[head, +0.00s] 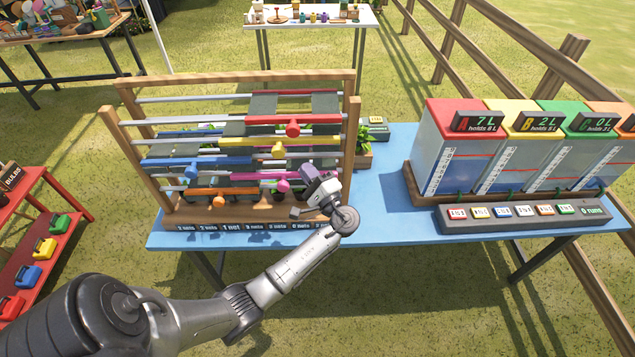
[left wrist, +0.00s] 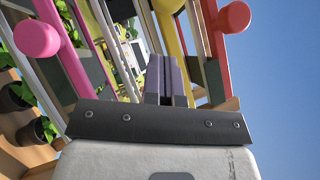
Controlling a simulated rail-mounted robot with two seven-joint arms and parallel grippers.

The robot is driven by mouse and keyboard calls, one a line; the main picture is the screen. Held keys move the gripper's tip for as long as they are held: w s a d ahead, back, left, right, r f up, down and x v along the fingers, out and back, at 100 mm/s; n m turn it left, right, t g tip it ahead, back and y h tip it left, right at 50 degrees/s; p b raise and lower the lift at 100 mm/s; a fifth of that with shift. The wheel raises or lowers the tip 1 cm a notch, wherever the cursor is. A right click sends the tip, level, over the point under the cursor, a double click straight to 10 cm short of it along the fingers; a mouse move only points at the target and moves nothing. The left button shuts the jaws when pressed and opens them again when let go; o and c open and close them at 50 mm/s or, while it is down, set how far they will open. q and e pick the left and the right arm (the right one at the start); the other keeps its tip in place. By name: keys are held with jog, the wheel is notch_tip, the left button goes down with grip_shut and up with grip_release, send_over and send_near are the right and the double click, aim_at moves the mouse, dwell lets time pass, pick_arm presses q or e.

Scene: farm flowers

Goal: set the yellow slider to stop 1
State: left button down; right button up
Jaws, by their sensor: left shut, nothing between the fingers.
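The yellow slider (head: 245,142) is a flat yellow bar on a rail of the wooden rack, in the upper middle, below the red slider. In the left wrist view a yellow bar (left wrist: 170,25) runs behind my fingers, between a pink and a red bar. My left gripper (head: 306,172) is shut and empty, in front of the rack's right part, below and right of the yellow knob. Its fingers (left wrist: 168,70) also show in the left wrist view. I cannot tell whether they touch anything. My right gripper is not in view.
Red (head: 292,129), blue, pink and orange sliders with knobs sit on neighbouring rails, close around the gripper. The rack's right wooden post (head: 350,140) stands just right of it. The blue table (head: 390,240) carries coloured tanks and a button panel (head: 520,216) at right.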

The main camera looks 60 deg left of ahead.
pick_arm(q)
jog(key=s+a+r, duration=0.1)
jog(key=s+a+r+p, duration=0.1)
jog(key=a, duration=0.1)
jog(key=shift+s+a, duration=0.1)
jog(key=shift+s, duration=0.3)
jog(key=shift+s, duration=0.1)
